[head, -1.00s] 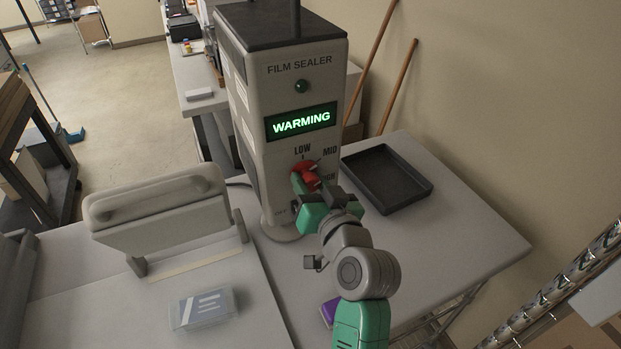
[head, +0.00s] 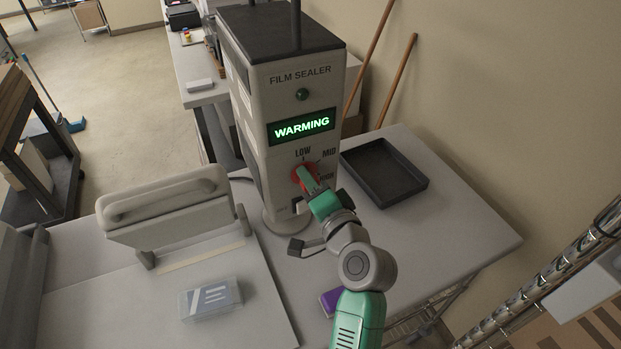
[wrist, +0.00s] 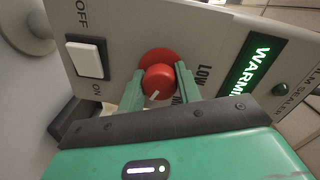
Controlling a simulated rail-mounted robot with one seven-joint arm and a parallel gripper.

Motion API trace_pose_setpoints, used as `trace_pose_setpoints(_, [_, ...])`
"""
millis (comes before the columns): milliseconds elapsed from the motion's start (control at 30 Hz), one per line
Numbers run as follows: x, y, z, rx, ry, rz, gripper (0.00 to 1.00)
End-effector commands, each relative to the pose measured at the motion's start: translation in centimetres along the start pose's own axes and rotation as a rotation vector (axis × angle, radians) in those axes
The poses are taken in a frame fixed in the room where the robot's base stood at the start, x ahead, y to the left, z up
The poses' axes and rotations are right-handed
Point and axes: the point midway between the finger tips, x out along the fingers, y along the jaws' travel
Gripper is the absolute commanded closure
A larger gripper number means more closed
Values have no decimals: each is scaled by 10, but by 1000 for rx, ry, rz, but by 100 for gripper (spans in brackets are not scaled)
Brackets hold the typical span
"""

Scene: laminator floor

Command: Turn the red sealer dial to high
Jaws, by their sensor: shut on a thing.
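The film sealer (head: 290,100) stands on the table, with LOW, MID and HIGH lettered around its red dial (head: 297,178). In the wrist view the red dial (wrist: 158,78) sits between the two green fingers of my gripper (wrist: 159,88), which is shut on it. A short white mark on the dial points down-left in that view, away from LOW and toward the panel's lower right, the HIGH side. In the head view my gripper (head: 309,180) covers part of the dial. The lit display (head: 302,124) reads WARMING.
A white ON/OFF rocker switch (wrist: 87,60) lies close to the dial. A black tray (head: 386,172) stands right of the sealer. A hinged grey press (head: 165,210), a clear case (head: 211,298) and a purple block (head: 331,301) lie on the table to the left and front.

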Motion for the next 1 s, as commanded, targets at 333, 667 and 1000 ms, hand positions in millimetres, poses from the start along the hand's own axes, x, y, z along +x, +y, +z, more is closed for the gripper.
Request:
trace_pose_setpoints(333, [0,0,0,112,-4,-3,89])
trace_pose_setpoints(667, [0,1,0,129,-5,-3,89])
trace_pose_setpoints(1000, [0,1,0,128,-5,-4,45])
